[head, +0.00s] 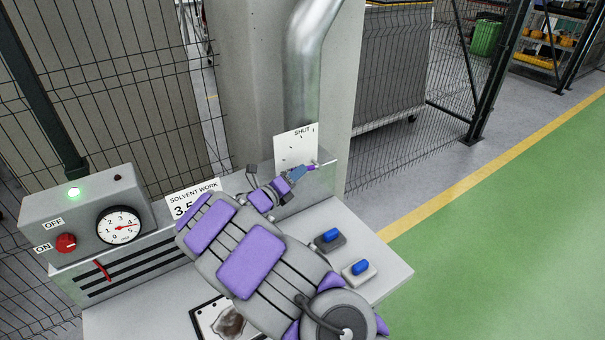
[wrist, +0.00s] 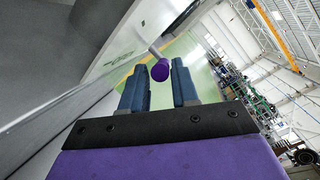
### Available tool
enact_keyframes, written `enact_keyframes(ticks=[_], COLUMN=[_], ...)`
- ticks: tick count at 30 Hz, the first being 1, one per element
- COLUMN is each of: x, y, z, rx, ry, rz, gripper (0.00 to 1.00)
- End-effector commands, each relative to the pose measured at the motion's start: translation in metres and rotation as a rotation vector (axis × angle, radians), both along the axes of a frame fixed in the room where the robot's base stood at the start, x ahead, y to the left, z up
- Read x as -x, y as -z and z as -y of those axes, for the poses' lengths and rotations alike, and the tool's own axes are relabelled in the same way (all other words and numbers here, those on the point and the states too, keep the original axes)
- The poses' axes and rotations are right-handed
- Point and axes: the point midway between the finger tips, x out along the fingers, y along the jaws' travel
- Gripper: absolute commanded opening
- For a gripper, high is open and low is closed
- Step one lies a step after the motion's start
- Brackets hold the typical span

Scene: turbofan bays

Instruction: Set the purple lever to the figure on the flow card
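The purple lever (wrist: 160,71) shows as a round purple knob on a pale rod in the wrist view, in front of the gap between my fingers. In the head view its knob (head: 312,167) is small, at the edge of a white plate (head: 293,148) marked SHUT. My gripper (head: 301,171) has blue fingers, apart, with space on both sides of the knob; whether the knob lies between them in depth is unclear. The flow card (head: 191,197) reads "SOLVENT WORK" and "3.5"; my arm hides its right part.
Two blue switches (head: 331,236) (head: 360,268) sit on the bench. A metal pipe (head: 302,75) rises behind the plate.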

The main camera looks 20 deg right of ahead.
Motion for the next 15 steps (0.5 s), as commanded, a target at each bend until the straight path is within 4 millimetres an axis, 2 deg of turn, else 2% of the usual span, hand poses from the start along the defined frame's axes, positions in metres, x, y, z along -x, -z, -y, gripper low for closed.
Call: enact_keyframes(ticks=[1,6,15], x=[-0.004,-0.012,-0.015], y=[0.002,0.001,-0.001], z=[0.008,0.023,0.027], rx=[-0.001,-0.001,0.000], ry=[0.002,0.002,0.001], rz=[0.002,0.002,0.001], gripper=[0.28,0.28,0.28])
